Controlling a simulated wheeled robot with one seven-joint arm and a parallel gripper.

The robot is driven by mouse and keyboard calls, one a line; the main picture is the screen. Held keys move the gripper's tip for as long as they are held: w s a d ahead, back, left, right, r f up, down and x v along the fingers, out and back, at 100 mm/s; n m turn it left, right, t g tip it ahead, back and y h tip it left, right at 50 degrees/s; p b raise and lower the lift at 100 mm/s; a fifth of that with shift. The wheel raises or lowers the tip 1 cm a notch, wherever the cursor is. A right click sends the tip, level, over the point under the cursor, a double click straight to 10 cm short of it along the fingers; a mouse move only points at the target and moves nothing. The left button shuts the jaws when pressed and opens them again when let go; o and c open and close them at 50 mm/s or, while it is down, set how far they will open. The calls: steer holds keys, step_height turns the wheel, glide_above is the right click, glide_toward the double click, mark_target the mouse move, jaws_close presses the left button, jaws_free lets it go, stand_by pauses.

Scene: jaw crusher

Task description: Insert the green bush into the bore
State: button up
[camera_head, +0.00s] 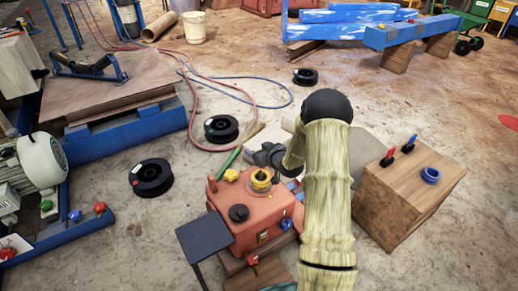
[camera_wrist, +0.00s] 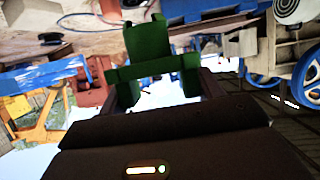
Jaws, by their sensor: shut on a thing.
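In the wrist view a green piece, which looks like the green bush (camera_wrist: 149,42), spans the space between the two dark fingers of my gripper (camera_wrist: 158,78). My gripper is shut on it. In the head view my gripper (camera_head: 267,156) is a dark shape just above the back of an orange-red housing (camera_head: 250,232). The held piece cannot be made out clearly there. The housing carries a yellow ring-shaped part (camera_head: 261,180) and a black round part (camera_head: 239,213) on top. I cannot tell which opening is the bore.
A small dark table (camera_head: 203,236) is left of the housing. Black spools (camera_head: 151,177) and red and blue hoses lie on the floor behind.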

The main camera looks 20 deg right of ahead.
steer(key=shift+f+b, duration=0.4)
steer(key=shift+f, duration=0.45)
steer(key=shift+a+f, duration=0.1)
steer(key=shift+a, duration=0.25)
steer(key=s+a+f+p, duration=0.1)
steer(key=s+a+p, duration=0.1)
steer(key=s+a, duration=0.1)
steer(key=s+a+f+m+h+p, duration=0.1)
steer(key=s+a+f, duration=0.1)
steer(key=a, duration=0.3)
steer(key=s+a+f+m+h+p, duration=0.1)
steer(key=s+a+p, duration=0.1)
steer(key=s+a, duration=0.2)
steer(key=shift+s+a+f+p, duration=0.15)
steer(key=shift+s+f+p, duration=0.1)
steer(key=shift+p, duration=0.1)
steer(key=shift+s+a+f+h, duration=0.1)
steer(key=shift+s+f+h, duration=0.05)
steer(key=shift+s+h, duration=0.2)
